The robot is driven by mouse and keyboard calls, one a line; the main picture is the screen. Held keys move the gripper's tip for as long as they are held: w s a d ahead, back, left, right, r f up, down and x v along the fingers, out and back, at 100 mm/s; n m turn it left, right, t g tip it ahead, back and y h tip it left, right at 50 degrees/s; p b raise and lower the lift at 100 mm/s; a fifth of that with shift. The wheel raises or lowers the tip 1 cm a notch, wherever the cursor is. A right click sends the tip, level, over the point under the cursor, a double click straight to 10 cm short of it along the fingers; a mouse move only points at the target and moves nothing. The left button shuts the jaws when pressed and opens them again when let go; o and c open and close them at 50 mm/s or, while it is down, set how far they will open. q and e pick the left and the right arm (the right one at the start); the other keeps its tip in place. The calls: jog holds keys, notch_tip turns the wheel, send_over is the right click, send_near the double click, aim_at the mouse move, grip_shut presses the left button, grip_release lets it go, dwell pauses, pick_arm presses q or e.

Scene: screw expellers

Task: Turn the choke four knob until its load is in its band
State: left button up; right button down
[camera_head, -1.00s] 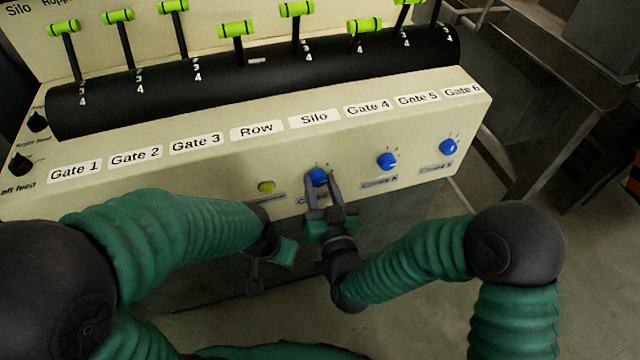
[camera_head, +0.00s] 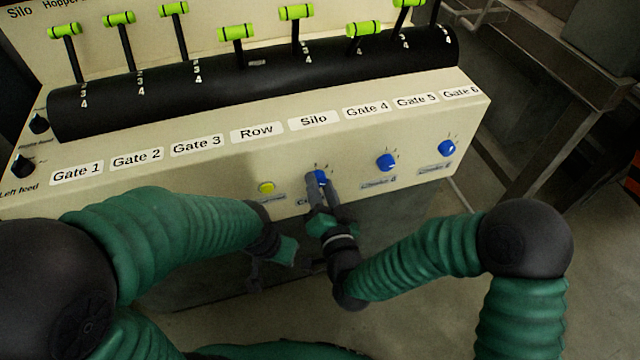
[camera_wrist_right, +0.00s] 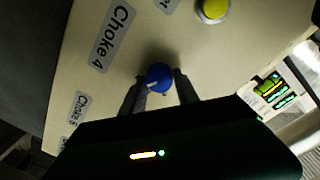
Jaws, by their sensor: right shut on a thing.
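The choke four knob is a blue round knob (camera_head: 319,177) on the front face of the cream panel. It also shows in the right wrist view (camera_wrist_right: 158,77), with a pale pointer line and the label "Choke 4" (camera_wrist_right: 112,38) beside it. My right gripper (camera_head: 317,184) is shut on this knob, one finger on each side; its fingers also show in the right wrist view (camera_wrist_right: 160,90). My left gripper (camera_head: 272,268) hangs low in front of the cabinet, left of the right one, touching nothing visible. Its finger opening is too dark to tell. No load readout is legible.
Two more blue knobs (camera_head: 387,162) (camera_head: 447,148) sit to the right. A yellow-green button (camera_head: 266,188) sits to the left. Gate levers with green handles (camera_head: 296,12) rise from a black drum (camera_head: 250,75) above. A lit display (camera_wrist_right: 275,90) shows at the right wrist view's edge.

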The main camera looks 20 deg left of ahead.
pick_arm(q)
jog(key=shift+r, duration=0.3)
pick_arm(e)
jog(key=shift+w+d+m, duration=0.1)
jog(key=shift+m, duration=1.4)
jog(key=shift+f, duration=0.1)
jog(key=c, duration=0.9)
grip_release()
